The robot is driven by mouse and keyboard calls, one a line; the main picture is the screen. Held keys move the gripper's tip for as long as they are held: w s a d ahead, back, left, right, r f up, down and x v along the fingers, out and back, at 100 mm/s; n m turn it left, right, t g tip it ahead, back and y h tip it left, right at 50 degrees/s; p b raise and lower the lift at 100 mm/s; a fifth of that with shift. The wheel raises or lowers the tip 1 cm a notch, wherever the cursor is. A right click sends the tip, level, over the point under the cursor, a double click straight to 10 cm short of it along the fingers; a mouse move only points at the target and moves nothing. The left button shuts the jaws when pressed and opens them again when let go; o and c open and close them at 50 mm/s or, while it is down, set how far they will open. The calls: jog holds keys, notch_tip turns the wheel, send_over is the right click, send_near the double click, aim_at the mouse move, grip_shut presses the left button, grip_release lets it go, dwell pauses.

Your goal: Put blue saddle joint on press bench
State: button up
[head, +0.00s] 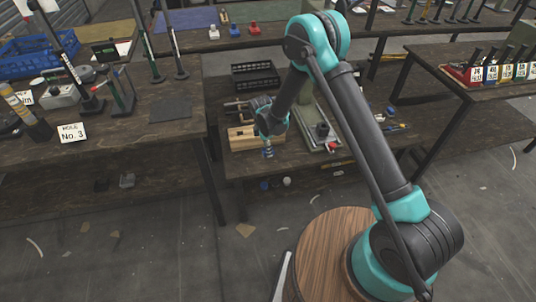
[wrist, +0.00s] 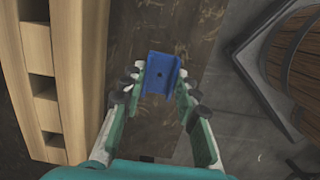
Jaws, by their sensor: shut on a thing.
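My gripper (wrist: 161,90) is shut on the blue saddle joint (wrist: 160,73), a small channel-shaped piece with a dark hole. The joint sits between the fingertips in the wrist view, and a small blue part of it (head: 267,152) shows below my gripper (head: 267,146) in the head view. My gripper is over the front of the low middle bench (head: 237,168), beside a pale wooden block (head: 240,140). Whether the joint touches the bench is unclear. I cannot tell which bench is the press bench.
A black crate (head: 255,77) and a long grey-green fixture (head: 318,125) stand on the middle bench. The left bench carries a "HOLE No. 3" card (head: 71,133) and a blue basket (head: 40,50). The right bench holds labelled bins (head: 490,73). A wooden round top (head: 323,235) stands in front.

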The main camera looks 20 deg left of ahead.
jog(key=shift+f, duration=1.8)
jog(key=shift+f, duration=0.15)
jog(key=o, duration=0.9)
jog(key=r, duration=0.8)
jog(key=a+r, duration=0.1)
jog(key=r, duration=0.3)
jog(key=shift+s+a+r, duration=0.1)
jog(key=shift+s+r, duration=0.05)
jog(key=shift+s, duration=0.2)
